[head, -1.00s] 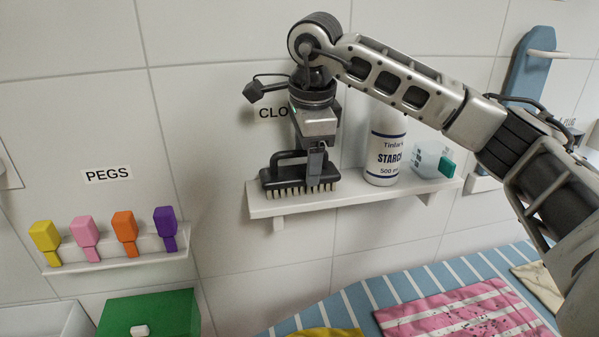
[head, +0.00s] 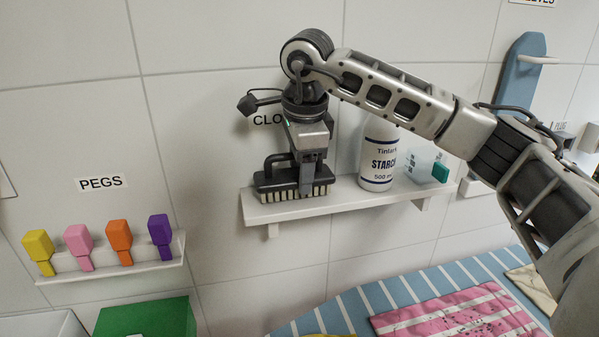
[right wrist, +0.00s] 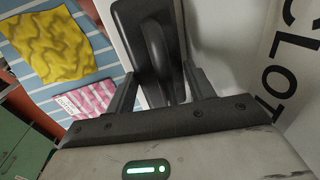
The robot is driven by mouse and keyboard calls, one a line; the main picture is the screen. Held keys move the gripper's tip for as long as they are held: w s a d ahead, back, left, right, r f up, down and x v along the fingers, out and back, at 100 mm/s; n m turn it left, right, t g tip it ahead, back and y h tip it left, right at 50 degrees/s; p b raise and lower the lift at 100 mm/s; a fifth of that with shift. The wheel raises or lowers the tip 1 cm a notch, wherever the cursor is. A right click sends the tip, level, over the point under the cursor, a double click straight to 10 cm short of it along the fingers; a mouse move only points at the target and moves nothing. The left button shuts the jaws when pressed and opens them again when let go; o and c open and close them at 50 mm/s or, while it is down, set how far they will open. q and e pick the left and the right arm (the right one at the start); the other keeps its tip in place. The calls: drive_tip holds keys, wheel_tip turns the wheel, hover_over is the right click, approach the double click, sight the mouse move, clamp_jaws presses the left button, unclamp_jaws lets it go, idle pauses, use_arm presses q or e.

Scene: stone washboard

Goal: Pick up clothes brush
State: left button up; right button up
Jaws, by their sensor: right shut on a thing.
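The clothes brush (head: 272,182) is black with a raised loop handle and pale bristles facing down. It is at the left end of the white wall shelf (head: 330,204); I cannot tell whether its bristles touch the shelf. My right gripper (head: 307,180) points down over the brush and is shut on its handle. In the right wrist view, the brush (right wrist: 139,25) shows with its handle between the two fingers (right wrist: 160,90). My left gripper is not in view.
A starch bottle (head: 379,150) and a clear box with a green part (head: 440,172) stand right of the brush. Coloured pegs (head: 119,236) sit on a lower-left ledge. A green box (head: 150,318) and a striped ironing surface (head: 345,308) are below.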

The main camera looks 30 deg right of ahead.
wheel_tip(320, 180, up, 2)
drive_tip(key=shift+r, duration=0.25)
drive_tip(key=s+d+r, duration=0.4)
drive_tip(key=s+r, duration=0.5)
drive_tip(key=s, duration=0.4)
drive_tip(key=shift+s+r, duration=0.25)
drive_tip(key=shift+r, duration=0.15)
drive_tip(key=shift+o, duration=0.8)
drive_tip(key=shift+w+f, duration=0.1)
